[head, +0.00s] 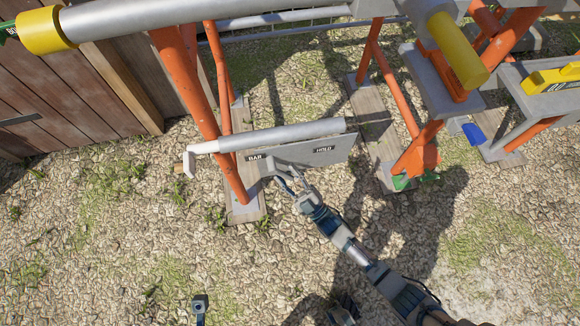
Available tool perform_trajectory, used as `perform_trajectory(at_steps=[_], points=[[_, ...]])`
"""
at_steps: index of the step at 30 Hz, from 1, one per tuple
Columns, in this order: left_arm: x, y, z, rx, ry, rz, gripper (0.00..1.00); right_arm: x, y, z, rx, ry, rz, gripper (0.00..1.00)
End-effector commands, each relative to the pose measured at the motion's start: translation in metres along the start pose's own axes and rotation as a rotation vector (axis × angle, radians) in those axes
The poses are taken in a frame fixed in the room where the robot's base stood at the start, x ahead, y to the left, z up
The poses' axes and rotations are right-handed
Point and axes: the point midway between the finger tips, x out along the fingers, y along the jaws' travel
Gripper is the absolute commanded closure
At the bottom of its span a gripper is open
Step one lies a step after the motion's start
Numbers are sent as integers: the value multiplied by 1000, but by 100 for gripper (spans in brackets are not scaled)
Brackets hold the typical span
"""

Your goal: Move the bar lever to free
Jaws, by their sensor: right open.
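A grey tube (285,135) runs across a grey plate in the middle of the head view. A pale bent handle (190,160), which looks like the bar lever, sticks out at the tube's left end with its tip turned down. The plate (290,162) reads "BAR" at its left and "HOLD" at its right; I see no "free" label. My right gripper (281,178) is open at the plate's lower edge, below and right of "BAR". It is apart from the pale handle; whether it touches the plate I cannot tell. My left gripper is not recognisable.
Orange posts (228,150) stand on wooden boards around the plate. A large grey pipe with a yellow end (40,30) crosses above, and another yellow-ended pipe (458,50) is at the right. A wooden fence (70,90) stands at the left. Gravel in front is mostly open.

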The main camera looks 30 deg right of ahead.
Motion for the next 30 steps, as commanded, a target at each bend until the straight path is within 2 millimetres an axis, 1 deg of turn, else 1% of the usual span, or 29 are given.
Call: perform_trajectory(at_steps=[5,30], points=[[0,0,0,0,-1,0,60,-3,0,0,0,1,1,58],[-3,0,2,-1,-6,-2,60,-76,1,0,-1,0,1,58]])
